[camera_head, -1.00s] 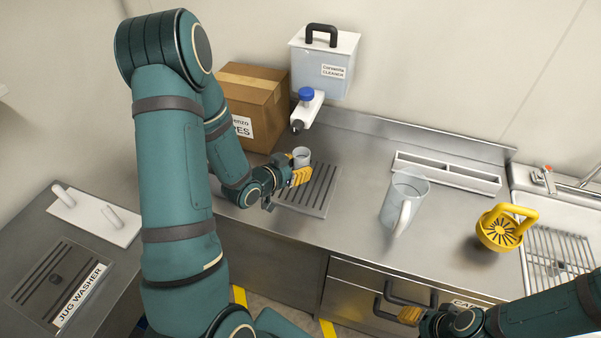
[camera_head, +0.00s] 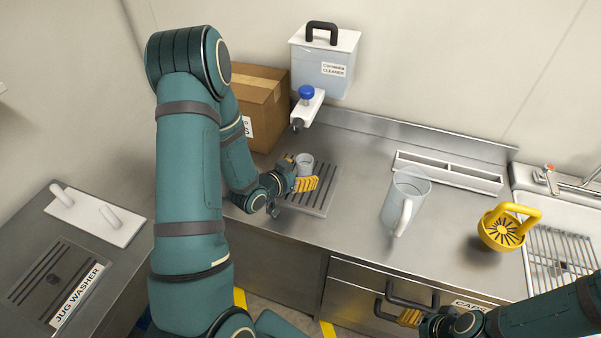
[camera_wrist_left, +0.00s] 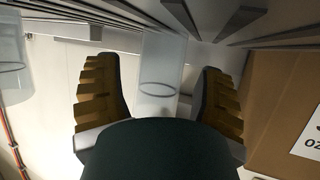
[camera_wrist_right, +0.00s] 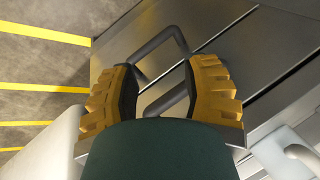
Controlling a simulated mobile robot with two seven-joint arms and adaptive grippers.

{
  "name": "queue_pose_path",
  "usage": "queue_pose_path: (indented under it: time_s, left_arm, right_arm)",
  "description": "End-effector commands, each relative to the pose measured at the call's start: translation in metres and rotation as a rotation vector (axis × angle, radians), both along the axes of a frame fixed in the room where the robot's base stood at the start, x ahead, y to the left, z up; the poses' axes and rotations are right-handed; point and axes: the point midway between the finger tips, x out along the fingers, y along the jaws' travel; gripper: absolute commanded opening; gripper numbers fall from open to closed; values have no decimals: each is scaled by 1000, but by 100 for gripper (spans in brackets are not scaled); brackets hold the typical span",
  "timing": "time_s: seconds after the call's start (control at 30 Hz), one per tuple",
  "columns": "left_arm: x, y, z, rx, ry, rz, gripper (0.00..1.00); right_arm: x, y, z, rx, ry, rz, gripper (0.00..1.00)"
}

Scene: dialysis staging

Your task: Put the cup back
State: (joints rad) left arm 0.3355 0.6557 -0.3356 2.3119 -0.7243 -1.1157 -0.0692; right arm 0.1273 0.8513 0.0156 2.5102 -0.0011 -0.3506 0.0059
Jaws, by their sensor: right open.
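The small clear grey cup (camera_head: 305,165) stands upright on the slotted drip tray (camera_head: 318,205), below and just right of the dispenser spout. My left gripper (camera_head: 300,173) is at the cup, its fingers on either side. In the left wrist view, the cup (camera_wrist_left: 162,85) shows between the spread fingers (camera_wrist_left: 163,100), with a gap on each side. My right gripper (camera_head: 409,317) is low at the counter front, by a dark drawer handle. In the right wrist view, its fingers (camera_wrist_right: 160,92) are open, with the handle (camera_wrist_right: 160,45) between and beyond them.
A cleaner dispenser (camera_head: 325,65) with a blue-knobbed spout hangs behind the tray, beside a cardboard box (camera_head: 262,100). Counter between tray and jug is clear.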

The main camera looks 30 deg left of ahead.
Motion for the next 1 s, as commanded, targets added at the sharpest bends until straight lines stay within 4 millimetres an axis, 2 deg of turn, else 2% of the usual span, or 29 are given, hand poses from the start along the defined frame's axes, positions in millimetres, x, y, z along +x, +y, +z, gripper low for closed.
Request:
queue_pose_path:
  time_s: [0.33,0.47,0.8,1.0]
  left_arm:
    - [0,0,5,0,0,0,69]
    - [-20,4,12,-2,0,4,69]
    - [-83,14,38,-2,1,5,69]
    - [-104,17,48,-2,1,3,69]
  right_arm:
    - [0,0,6,0,-1,-1,47]
    - [1,0,6,0,-2,-2,47]
    - [2,0,10,-2,-6,-4,47]
    - [6,-1,22,-3,-13,-10,47]
